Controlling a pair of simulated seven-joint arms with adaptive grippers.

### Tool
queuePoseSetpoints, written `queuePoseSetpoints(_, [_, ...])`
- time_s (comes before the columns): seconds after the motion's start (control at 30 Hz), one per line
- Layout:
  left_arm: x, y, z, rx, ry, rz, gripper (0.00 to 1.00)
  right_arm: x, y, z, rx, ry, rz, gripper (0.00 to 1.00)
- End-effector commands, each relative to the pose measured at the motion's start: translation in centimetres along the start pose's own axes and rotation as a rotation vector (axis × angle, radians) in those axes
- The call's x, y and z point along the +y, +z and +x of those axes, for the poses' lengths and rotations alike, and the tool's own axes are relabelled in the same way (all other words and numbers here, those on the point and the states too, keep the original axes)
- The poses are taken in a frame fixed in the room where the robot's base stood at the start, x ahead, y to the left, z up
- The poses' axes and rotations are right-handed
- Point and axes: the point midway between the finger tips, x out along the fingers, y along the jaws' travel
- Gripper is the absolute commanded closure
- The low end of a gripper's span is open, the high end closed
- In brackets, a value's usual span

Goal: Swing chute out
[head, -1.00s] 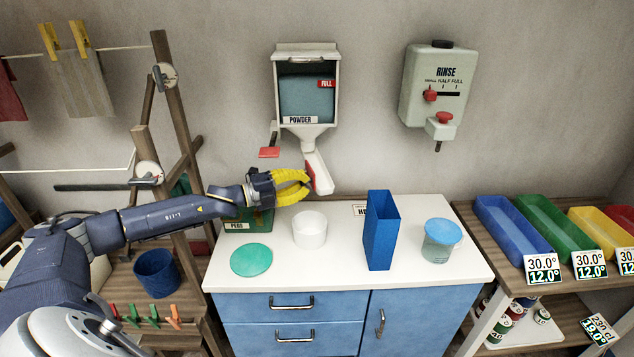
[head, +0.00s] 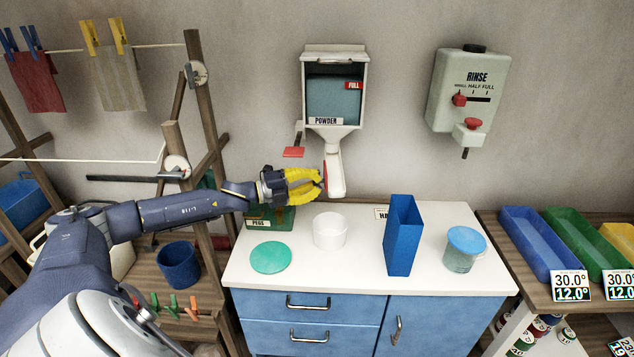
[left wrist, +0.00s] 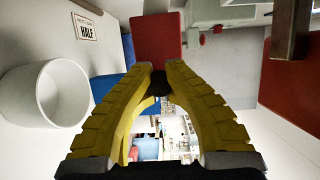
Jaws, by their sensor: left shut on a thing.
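The white chute (head: 335,172) hangs from the funnel under the powder dispenser (head: 334,90) on the wall. A red grip piece (head: 325,177) is on its left side; a red block also shows ahead of the fingertips in the left wrist view (left wrist: 158,36). My left gripper (head: 320,184) has its yellow fingers closed at this red piece, beside the chute. In the left wrist view the fingertips (left wrist: 159,76) come close together at the red block's near end. The contact itself is partly hidden by the fingers. My right gripper is out of view.
Below on the white counter (head: 300,277) stand a white cup (head: 329,231), a green disc (head: 270,257), a tall blue container (head: 403,235) and a lidded jar (head: 464,249). A red-ended lever (head: 293,152) sits left of the funnel. A rinse dispenser (head: 466,90) hangs right.

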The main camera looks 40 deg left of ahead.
Motion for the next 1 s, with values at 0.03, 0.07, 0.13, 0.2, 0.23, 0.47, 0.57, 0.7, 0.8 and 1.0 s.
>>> queuePoseSetpoints(0.03, [0.1,0.1,0.0,-0.002,0.003,0.0,1.0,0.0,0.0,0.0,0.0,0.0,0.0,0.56])
queuePoseSetpoints(0.07, [0.1,0.1,0.0,-0.002,0.003,0.0,0.88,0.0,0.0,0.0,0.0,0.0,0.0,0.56])
queuePoseSetpoints(0.13, [0.1,0.1,0.0,-0.002,0.003,0.0,0.8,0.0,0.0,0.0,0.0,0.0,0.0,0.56])
queuePoseSetpoints(0.2, [0.1,0.0,0.0,-0.001,0.002,0.0,0.71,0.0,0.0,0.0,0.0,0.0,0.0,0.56])
queuePoseSetpoints(0.23, [0.1,0.0,0.0,-0.001,0.002,0.0,0.68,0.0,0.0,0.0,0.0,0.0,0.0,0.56])
queuePoseSetpoints(0.47, [0.0,0.0,0.0,-0.001,0.001,0.0,0.54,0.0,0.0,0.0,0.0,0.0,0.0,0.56])
queuePoseSetpoints(0.57, [0.0,0.0,0.0,0.0,0.0,0.0,0.54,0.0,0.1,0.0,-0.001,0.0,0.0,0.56])
queuePoseSetpoints(0.7, [0.0,0.0,0.0,0.0,0.0,0.0,0.54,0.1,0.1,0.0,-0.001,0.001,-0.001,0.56])
queuePoseSetpoints(0.8, [-0.1,-0.2,0.2,0.001,-0.001,0.001,0.54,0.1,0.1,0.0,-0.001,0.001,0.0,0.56])
queuePoseSetpoints(1.0, [-0.1,-1.1,1.7,0.003,-0.003,0.0,0.54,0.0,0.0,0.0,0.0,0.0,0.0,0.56])
